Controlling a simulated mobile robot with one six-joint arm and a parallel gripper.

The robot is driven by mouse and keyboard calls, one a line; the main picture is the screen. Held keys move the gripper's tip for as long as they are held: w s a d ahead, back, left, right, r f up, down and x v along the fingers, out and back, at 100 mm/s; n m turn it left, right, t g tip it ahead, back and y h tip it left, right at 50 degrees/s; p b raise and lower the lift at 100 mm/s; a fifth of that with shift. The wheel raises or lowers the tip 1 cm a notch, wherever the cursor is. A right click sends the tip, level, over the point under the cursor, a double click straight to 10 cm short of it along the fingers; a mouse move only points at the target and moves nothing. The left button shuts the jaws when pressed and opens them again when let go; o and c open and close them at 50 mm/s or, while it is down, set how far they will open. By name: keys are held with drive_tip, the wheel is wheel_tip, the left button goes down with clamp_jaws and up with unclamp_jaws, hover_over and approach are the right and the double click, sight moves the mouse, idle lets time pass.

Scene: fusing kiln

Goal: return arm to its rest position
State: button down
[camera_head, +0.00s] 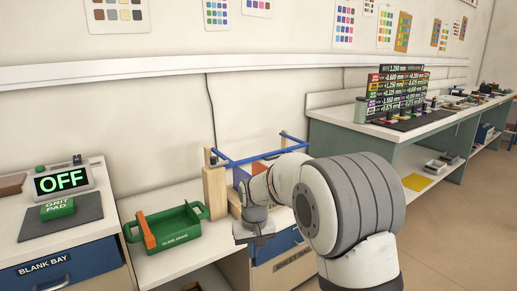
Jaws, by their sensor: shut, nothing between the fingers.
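My arm, white with grey bands, reaches in from the lower right in the head view. My gripper (256,237) hangs from its end, pointing down, in front of the bench with the wooden posts. Its small fingers look closed, with nothing visible between them. It is to the right of the green tray (166,238) and apart from it. The arm hides part of the bench and the blue-railed frame (245,157) behind it.
A grey unit reading OFF (64,181) and a green grit pad (58,209) sit on the left cabinet. A long bench (378,131) with a sign rack (396,91) runs along the right. The floor (450,225) at right is clear.

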drive_tip(key=s+d+r+m+p, duration=0.1)
drive_tip(key=s+d+r+p, duration=0.4)
drive_tip(key=r, duration=0.3)
drive_tip(key=s+d+r+p, duration=0.3)
drive_tip(key=s+d+r, duration=0.2)
drive_tip(key=s+r, duration=0.3)
drive_tip(key=s+d+r+p, duration=0.2)
drive_tip(key=s, duration=0.3)
drive_tip(key=s+d+r+m+p, duration=0.1)
drive_tip(key=s+d+r+p, duration=0.1)
drive_tip(key=s, duration=0.3)
drive_tip(key=s+d+r+m+t+p, duration=0.1)
drive_tip(key=s+d+r+p, duration=0.1)
drive_tip(key=s+r+p, duration=0.1)
drive_tip(key=shift+s+d+r+p, duration=0.3)
drive_tip(key=shift+s+r, duration=0.45)
drive_tip(key=shift+s, duration=0.15)
